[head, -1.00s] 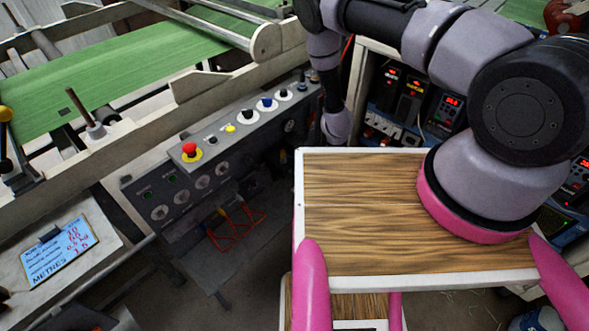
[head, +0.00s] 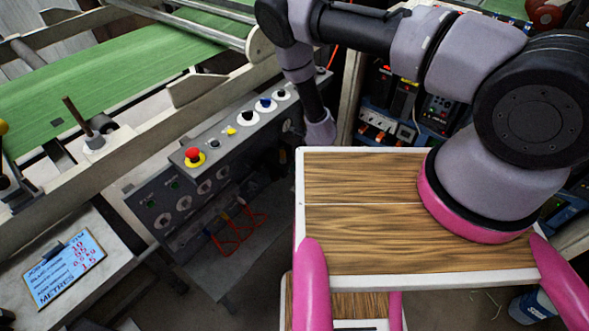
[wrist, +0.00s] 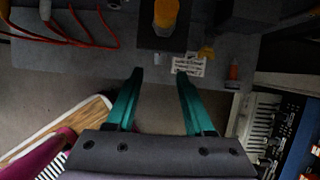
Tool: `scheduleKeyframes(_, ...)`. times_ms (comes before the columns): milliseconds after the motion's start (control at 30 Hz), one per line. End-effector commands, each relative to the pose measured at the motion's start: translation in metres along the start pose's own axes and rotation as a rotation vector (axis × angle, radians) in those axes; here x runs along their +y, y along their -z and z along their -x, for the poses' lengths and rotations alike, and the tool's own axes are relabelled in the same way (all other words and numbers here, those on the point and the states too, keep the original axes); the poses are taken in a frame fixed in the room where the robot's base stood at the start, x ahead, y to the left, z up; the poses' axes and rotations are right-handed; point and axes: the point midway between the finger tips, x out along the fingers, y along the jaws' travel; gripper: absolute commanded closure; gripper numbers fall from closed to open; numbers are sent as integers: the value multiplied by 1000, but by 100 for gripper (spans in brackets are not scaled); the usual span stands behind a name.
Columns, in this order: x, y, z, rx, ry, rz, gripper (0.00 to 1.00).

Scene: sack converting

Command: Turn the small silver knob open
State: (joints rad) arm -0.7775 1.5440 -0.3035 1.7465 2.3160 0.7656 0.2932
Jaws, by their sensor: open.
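My gripper (wrist: 161,73) shows in the wrist view with its two teal fingers apart and nothing between them. In the head view it is hidden behind my wooden top, below the end of my arm. The fingers point toward a grey shelf-like surface (wrist: 100,62). A small pale, silvery piece (wrist: 157,58) sits there just beyond the fingertips, below a dark part with a yellow-orange top (wrist: 165,14); I cannot tell whether it is the small silver knob. Several round silver-grey dials (head: 184,203) are on the control panel's front face in the head view.
The control panel (head: 225,150) carries a red stop button (head: 194,156) and black and blue knobs. Red hoses (wrist: 85,38) lie at the upper left of the wrist view. A white label (wrist: 189,65) and a small orange-red piece (wrist: 233,72) lie beyond the right finger. A rack of electronics (head: 400,110) stands right.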

Motion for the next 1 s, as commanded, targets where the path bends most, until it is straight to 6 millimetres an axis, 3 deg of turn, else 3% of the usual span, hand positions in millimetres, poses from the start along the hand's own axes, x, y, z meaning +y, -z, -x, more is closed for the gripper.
scheduleKeyframes(233,0,0,-35,1,-1,2,47)
scheduleKeyframes(633,0,0,-42,1,-1,2,47)
scheduleKeyframes(767,0,0,-42,1,-1,2,97)
scheduleKeyframes(1000,0,0,-42,0,-4,0,100)
